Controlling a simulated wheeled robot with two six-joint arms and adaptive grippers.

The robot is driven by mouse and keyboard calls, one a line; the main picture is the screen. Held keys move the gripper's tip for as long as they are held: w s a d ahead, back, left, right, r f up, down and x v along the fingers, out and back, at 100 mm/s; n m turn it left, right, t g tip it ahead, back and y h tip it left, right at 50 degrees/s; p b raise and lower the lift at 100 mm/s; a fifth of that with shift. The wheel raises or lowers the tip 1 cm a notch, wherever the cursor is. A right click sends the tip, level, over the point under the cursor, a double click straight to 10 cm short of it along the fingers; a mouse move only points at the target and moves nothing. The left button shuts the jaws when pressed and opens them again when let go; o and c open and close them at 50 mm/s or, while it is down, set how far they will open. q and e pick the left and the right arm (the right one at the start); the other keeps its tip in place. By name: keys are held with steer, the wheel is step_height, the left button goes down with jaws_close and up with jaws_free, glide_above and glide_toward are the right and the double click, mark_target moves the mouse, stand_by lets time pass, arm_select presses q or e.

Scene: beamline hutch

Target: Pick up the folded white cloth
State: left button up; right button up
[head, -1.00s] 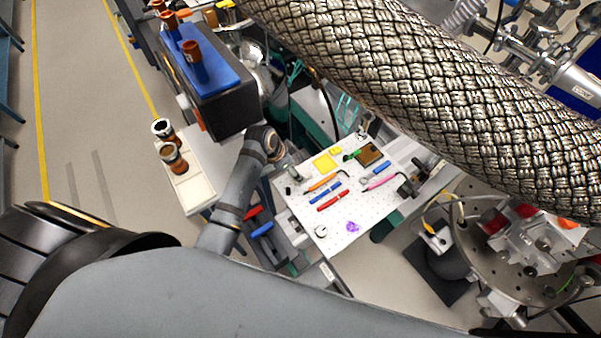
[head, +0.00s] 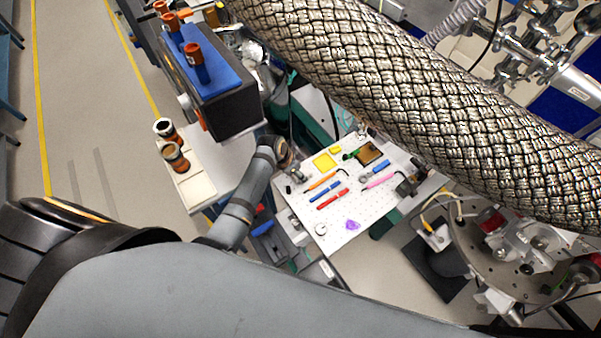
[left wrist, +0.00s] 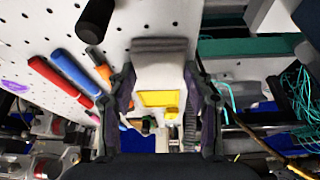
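A pale, layered block that looks like the folded white cloth (left wrist: 160,65) lies near the edge of the white perforated board, between the fingers of my left gripper (left wrist: 162,88) in the left wrist view. The fingers stand apart, one on either side of it; whether they touch it I cannot tell. In the head view my left gripper (head: 287,160) is at the board's left edge, and the cloth (head: 297,175) shows small just below it, partly hidden. My right gripper is in neither view.
The perforated board (head: 345,230) carries pens, yellow notes (head: 323,162) and a black cylinder (left wrist: 95,20) close to the cloth. A thick braided hose (head: 420,90) crosses the upper head view. A dark box with a blue top (head: 215,80) stands left. Cables (left wrist: 297,90) hang at right.

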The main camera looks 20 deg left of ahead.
mark_target(297, 181)
arm_select(q)
steer(key=shift+c, duration=0.8)
steer(key=shift+r, duration=0.25)
step_height(297, 181, up, 4)
steer(key=p, duration=0.4)
steer(key=shift+f, duration=0.1)
steer(key=s+r+p, duration=0.1)
steer(key=r+p, duration=0.1)
steer(key=p, duration=0.1)
steer(key=shift+s+d, duration=0.1)
steer(key=shift+s, duration=0.25)
steer(key=shift+s+r+b, duration=0.3)
steer(key=shift+s+b, duration=0.45)
steer(key=s+r, duration=0.2)
steer(key=s, duration=0.1)
steer(key=s+r, duration=0.2)
steer(key=s, duration=0.2)
steer(key=s+r, duration=0.2)
steer(key=s, duration=0.1)
steer(key=shift+s+d, duration=0.35)
steer(key=shift+s, duration=0.05)
